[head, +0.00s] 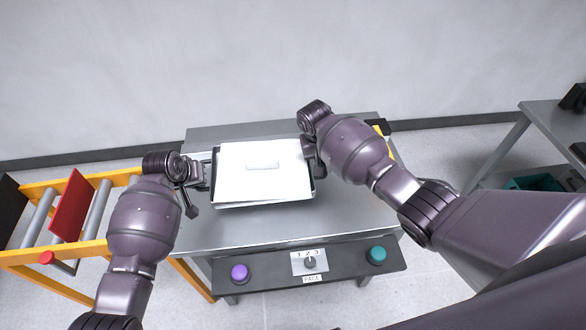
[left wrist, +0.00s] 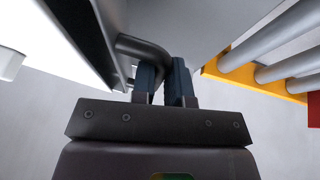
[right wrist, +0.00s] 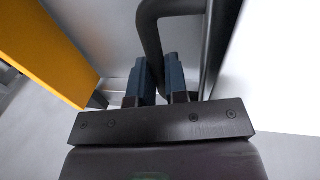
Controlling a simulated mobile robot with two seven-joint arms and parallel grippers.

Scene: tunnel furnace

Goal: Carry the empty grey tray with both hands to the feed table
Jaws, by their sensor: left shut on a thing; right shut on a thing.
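The tray (head: 214,178) has a dark rim and a dark handle on each side. A white flat sheet or panel (head: 262,188) covers most of it, with a small white block (head: 262,162) on top. My left gripper (head: 202,178) is shut on the left handle, which shows between its fingers in the left wrist view (left wrist: 140,48). My right gripper (head: 309,152) is shut on the right handle, also seen in the right wrist view (right wrist: 150,30). The tray is over the steel table (head: 210,228); I cannot tell whether it touches it.
The table's front panel has a purple button (head: 239,273), a dial (head: 309,262) and a teal button (head: 376,255). A yellow-framed roller conveyor (head: 98,210) with a red plate (head: 72,205) stands at left. Another table (head: 560,130) stands at right, with a teal bin (head: 535,183) below.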

